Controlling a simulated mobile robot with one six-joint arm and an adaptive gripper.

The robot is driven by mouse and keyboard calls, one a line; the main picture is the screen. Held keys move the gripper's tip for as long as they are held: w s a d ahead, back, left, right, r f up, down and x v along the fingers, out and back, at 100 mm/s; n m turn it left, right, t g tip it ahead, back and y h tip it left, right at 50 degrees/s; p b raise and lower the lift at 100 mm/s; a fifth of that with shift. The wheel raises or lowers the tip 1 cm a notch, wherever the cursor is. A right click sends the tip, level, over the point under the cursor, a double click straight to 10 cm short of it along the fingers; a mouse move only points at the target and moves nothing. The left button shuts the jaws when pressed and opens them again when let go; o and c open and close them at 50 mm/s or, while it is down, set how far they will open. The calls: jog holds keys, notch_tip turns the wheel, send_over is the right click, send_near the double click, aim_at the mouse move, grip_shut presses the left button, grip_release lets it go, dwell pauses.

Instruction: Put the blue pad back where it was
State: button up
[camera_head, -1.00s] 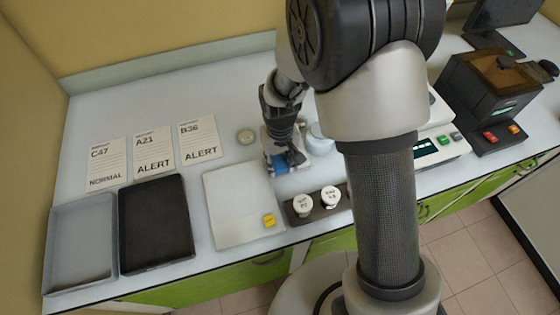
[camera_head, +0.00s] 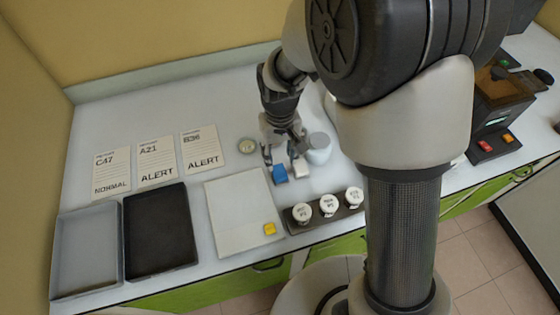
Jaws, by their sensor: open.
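The blue pad (camera_head: 280,174) is a small blue block on the white counter, just right of the white mat. A similar white pad (camera_head: 301,168) stands close to its right. My gripper (camera_head: 284,158) is open, pointing down behind and above the two pads. Its left finger is near the blue pad and its right finger is near the white pad. I cannot tell whether either finger touches a pad. A yellow pad (camera_head: 270,229) lies on the lower right corner of the white mat (camera_head: 235,205).
A dark rack (camera_head: 316,218) with several white-capped jars stands at the front edge. A pale jar (camera_head: 319,148) is right of my gripper, a small round dish (camera_head: 247,146) left of it. Report cards (camera_head: 157,161), a black tray (camera_head: 158,230) and a grey tray (camera_head: 88,252) fill the left.

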jog(key=s+d+r+t, duration=0.1)
jog(key=s+d+r, duration=0.1)
jog(key=r, duration=0.4)
jog(key=s+d+r, duration=0.1)
jog(key=d+r, duration=0.1)
jog(key=r, duration=0.4)
jog(key=s+d+r+m+t, duration=0.1)
jog(key=s+d+r, duration=0.3)
jog(key=s, duration=0.4)
jog(key=s+d+r+m+t, duration=0.2)
jog(key=s+d+r, duration=0.2)
jog(key=s, duration=0.4)
jog(key=shift+d+r+t+p, duration=0.3)
jog(key=shift+d+r+p, duration=0.05)
jog(key=shift+r, duration=0.3)
